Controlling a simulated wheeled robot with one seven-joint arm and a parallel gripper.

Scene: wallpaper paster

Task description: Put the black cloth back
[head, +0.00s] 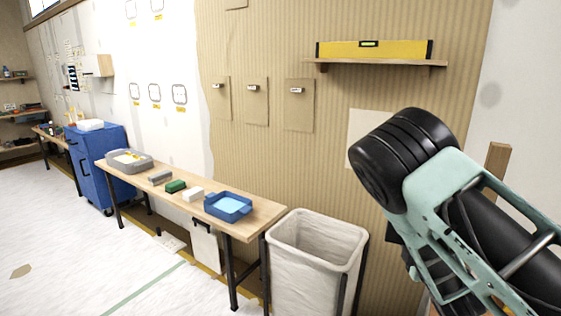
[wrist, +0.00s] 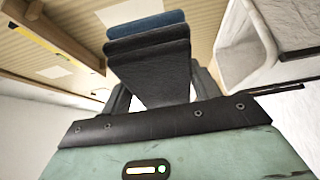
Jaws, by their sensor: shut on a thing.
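In the wrist view, my gripper (wrist: 160,92) is shut on a dark, folded black cloth (wrist: 152,76). The cloth sticks out between the two fingers, away from the palm. A blue edge (wrist: 146,22) shows just beyond its far end; I cannot tell whether it touches the black cloth. In the head view my arm fills the right side, and neither the fingers nor the black cloth can be made out there.
A shelf (head: 375,62) holds a yellow level (head: 374,49).

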